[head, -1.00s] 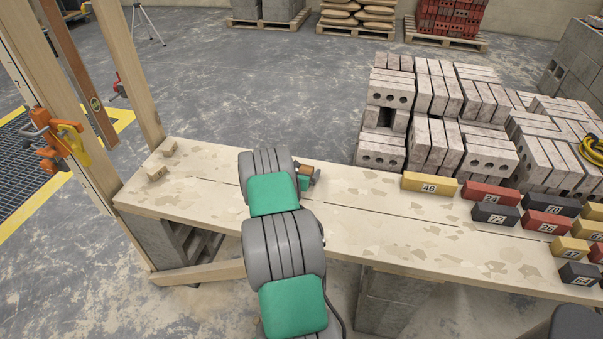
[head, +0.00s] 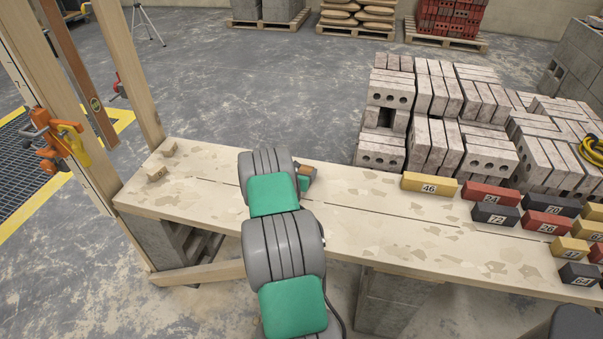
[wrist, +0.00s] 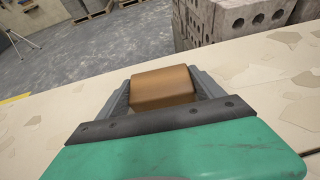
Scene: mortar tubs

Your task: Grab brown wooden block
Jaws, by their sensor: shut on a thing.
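The brown wooden block (wrist: 163,87) sits between the two fingers of my gripper (wrist: 162,92) in the wrist view. My gripper is shut on it, with a dark finger along each side. In the head view only a small part of the block (head: 306,168) shows beside my arm, above the plank bench. My arm hides most of the gripper there. Whether the block touches the bench cannot be told.
The bench (head: 370,215) is a long pale plank with mortar stains. Numbered yellow, red and black blocks, such as the yellow one marked 46 (head: 429,184), stand at its right. Small tan pieces (head: 155,172) lie at its left. Stacked grey bricks (head: 440,110) stand behind.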

